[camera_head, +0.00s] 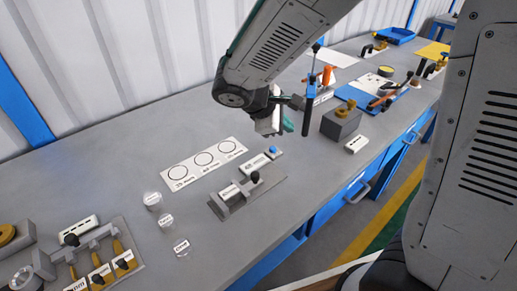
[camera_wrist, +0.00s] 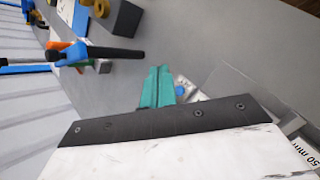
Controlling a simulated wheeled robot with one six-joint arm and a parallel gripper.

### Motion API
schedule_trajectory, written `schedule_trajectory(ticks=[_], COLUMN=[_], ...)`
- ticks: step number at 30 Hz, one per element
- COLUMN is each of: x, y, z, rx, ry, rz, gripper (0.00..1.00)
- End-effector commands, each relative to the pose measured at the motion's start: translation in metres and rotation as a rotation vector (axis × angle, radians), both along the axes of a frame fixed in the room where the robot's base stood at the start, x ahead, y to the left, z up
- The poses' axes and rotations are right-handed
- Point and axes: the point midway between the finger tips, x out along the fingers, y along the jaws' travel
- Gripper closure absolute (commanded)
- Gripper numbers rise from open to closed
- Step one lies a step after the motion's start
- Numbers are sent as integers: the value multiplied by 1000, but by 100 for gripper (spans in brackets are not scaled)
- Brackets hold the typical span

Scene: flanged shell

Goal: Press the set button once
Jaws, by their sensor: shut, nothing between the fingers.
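The blue set button (camera_head: 273,149) sits at the far end of a small white labelled block on the grey bench. In the wrist view the blue button (camera_wrist: 181,91) shows just right of my teal fingertips, partly hidden by my gripper's body. My gripper (camera_head: 287,125) hangs above the bench, near the button in the head view, and appears apart from it. In the wrist view the two teal fingers of my gripper (camera_wrist: 157,88) lie together with nothing between them. Whether the button is pressed down cannot be told.
A grey fixture (camera_head: 235,201) with a black knob stands in front of the button block. A dark grey block (camera_head: 341,124) and an upright black-handled tool (camera_head: 308,115) stand to the right. Clear cylinders (camera_head: 166,221) stand front left.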

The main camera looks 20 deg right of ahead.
Motion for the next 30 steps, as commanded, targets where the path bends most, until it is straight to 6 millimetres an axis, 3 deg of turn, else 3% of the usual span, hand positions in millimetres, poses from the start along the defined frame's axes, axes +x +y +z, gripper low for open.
schedule_trajectory(ticks=[3,8,22,30], x=[26,43,44,44], y=[6,11,15,13], z=[1,11,8,-22], rx=[-46,-73,-75,-77], ry=[-16,-42,-40,-36], rz=[106,187,211,209], gripper=[100,100,100,100])
